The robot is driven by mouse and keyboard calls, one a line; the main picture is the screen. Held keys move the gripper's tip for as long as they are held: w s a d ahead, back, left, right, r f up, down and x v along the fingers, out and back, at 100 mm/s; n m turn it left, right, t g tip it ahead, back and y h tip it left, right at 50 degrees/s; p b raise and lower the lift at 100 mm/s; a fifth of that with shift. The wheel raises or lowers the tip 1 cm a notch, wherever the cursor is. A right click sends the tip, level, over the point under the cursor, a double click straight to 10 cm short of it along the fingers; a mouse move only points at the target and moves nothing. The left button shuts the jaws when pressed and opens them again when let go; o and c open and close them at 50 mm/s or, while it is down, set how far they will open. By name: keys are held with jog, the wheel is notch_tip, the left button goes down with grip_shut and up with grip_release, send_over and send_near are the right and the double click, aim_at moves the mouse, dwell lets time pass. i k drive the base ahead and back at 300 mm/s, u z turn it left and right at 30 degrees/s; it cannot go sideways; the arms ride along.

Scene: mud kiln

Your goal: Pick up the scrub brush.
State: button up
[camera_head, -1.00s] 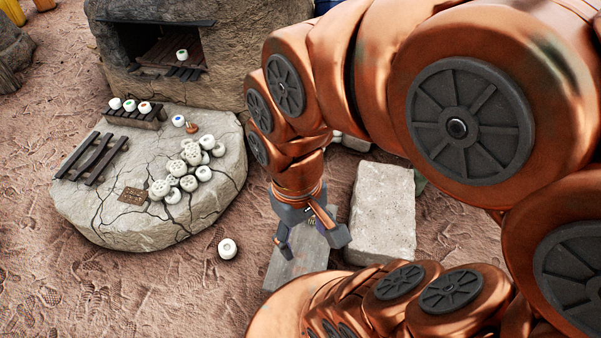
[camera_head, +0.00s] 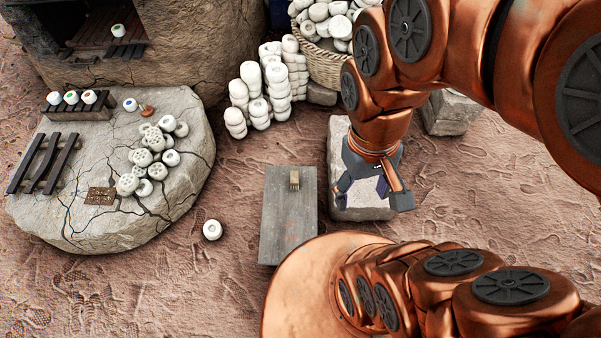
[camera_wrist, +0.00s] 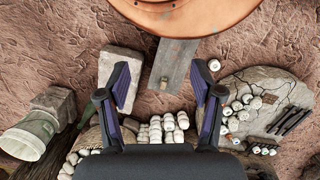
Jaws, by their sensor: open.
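The scrub brush (camera_head: 294,180) looks like a small tan block with a darker end. It lies on the far half of a grey plank (camera_head: 288,215) on the ground. My gripper (camera_head: 371,196) is open and empty, to the right of the brush in the head view, overlapping a pale stone block (camera_head: 345,150). In the wrist view, the brush (camera_wrist: 164,83) shows small on the plank (camera_wrist: 178,58), between the spread fingers of my gripper (camera_wrist: 160,85) and well beyond them.
A round cracked stone slab (camera_head: 75,225) with several white pieces stands at left. Stacked white pieces (camera_head: 268,95) and a full basket (camera_head: 325,65) stand behind the plank. One white piece (camera_head: 212,230) lies between slab and plank. A green bucket (camera_wrist: 32,135) shows in the wrist view.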

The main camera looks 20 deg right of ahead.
aim_at(294, 175)
jog(key=k, duration=1.3)
jog(key=u, duration=0.45)
jog(key=i, duration=0.6)
jog(key=u, duration=0.55)
jog(key=i, duration=1)
jog(key=z, duration=0.25)
